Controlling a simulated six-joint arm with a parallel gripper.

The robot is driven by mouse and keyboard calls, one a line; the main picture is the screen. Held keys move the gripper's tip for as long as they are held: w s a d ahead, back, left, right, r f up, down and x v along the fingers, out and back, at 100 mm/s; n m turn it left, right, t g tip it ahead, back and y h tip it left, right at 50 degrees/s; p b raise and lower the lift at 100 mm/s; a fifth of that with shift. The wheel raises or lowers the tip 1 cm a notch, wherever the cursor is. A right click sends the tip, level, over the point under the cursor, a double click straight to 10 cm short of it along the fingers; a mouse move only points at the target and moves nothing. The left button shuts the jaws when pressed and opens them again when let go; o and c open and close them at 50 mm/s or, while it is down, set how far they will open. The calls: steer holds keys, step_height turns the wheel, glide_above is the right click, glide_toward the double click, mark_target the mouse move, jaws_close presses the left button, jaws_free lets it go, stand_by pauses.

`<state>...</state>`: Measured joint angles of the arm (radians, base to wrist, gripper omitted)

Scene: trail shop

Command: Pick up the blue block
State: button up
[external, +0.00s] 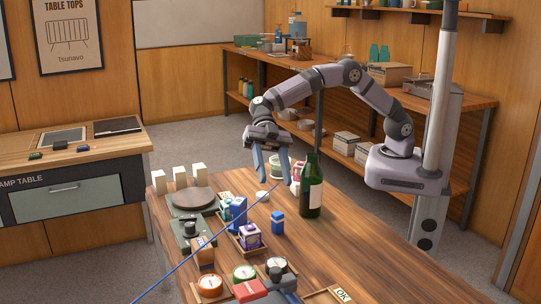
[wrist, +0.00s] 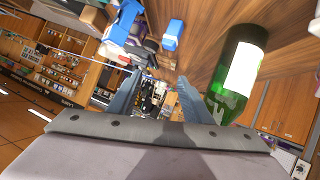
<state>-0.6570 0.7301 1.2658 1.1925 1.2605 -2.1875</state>
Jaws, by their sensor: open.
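A small blue block (external: 278,222) stands upright on the wooden table (external: 345,245), left of and nearer than the green bottle (external: 311,187). In the wrist view a blue block (wrist: 172,35) shows at the top, apart from the fingers. My gripper (external: 273,178) is open and empty, above the far part of the table and beyond the block. In the wrist view its two blue-grey fingers (wrist: 159,78) are spread with nothing between them. A larger blue item (external: 237,212) stands to the left of the block, by a wooden tray.
The green bottle also shows close to the right finger in the wrist view (wrist: 236,75). A tray with a purple-and-white jar (external: 249,237) is left of the block. A thin blue rod (external: 205,247) crosses the external view.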

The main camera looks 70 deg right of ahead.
glide_toward(277, 213)
steer(key=a+f, duration=0.1)
steer(key=s+a+f, duration=0.1)
steer(key=shift+s+f, duration=0.3)
steer(key=shift+f, duration=0.1)
steer(key=shift+p+x, duration=0.7)
steer(key=shift+x, duration=0.9)
steer(key=shift+p+x, duration=0.7)
steer(key=shift+x, duration=1.35)
steer(key=shift+w+a+r, duration=0.1)
steer(key=shift+c, duration=0.3)
jaws_close()
